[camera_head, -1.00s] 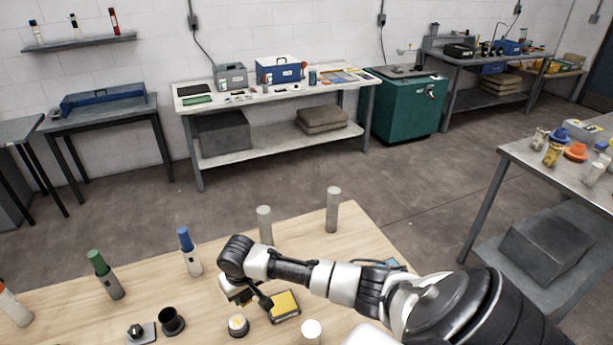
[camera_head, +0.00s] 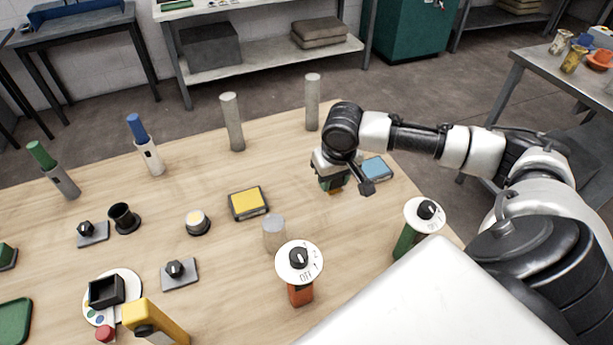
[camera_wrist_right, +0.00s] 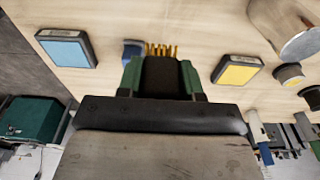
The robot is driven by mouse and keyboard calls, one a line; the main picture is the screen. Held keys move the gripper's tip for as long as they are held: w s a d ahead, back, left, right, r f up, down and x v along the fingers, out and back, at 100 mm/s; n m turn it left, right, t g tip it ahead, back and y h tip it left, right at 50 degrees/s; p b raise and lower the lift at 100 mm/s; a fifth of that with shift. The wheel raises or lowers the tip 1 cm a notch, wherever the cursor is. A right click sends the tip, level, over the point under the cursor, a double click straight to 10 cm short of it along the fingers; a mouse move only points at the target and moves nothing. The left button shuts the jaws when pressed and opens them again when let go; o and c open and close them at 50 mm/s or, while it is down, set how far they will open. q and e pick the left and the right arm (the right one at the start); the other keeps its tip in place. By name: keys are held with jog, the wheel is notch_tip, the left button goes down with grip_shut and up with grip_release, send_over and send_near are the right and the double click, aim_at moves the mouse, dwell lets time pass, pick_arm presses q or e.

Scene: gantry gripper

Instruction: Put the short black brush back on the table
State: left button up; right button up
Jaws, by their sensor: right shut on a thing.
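My right gripper (camera_head: 332,182) is over the right back part of the wooden table (camera_head: 180,215), between the yellow pad and the blue pad. In the right wrist view its green-sided fingers (camera_wrist_right: 162,78) are shut on the short black brush (camera_wrist_right: 164,70). The brush's golden bristles (camera_wrist_right: 162,50) point away from the gripper, towards the tabletop. In the head view only a small orange-yellow bit of it shows under the gripper. I cannot tell whether the bristles touch the table. My left gripper is not in view.
A yellow pad (camera_head: 248,203) lies left of the gripper and a blue pad (camera_head: 376,168) right of it. Grey cylinders (camera_head: 232,122) stand behind. Dial posts (camera_head: 299,262) stand in front. A small dark blue piece (camera_wrist_right: 133,48) shows beside the bristles.

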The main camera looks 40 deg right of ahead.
send_over(297, 196)
jog(key=f, duration=0.3)
jog(key=f+p, duration=0.1)
jog(key=f, duration=0.1)
jog(key=shift+s+f, duration=0.3)
notch_tip(297, 196, down, 4)
jog(key=shift+r+p, duration=0.15)
jog(key=shift+p, duration=0.15)
jog(key=shift+f, duration=0.25)
jog(key=shift+f, duration=0.15)
jog(key=o, duration=1)
jog(key=r, duration=0.4)
jog(key=s+r+b, duration=0.1)
jog(key=r, duration=0.7)
jog(key=shift+s+a+r, duration=0.15)
jog(key=shift+r, duration=0.05)
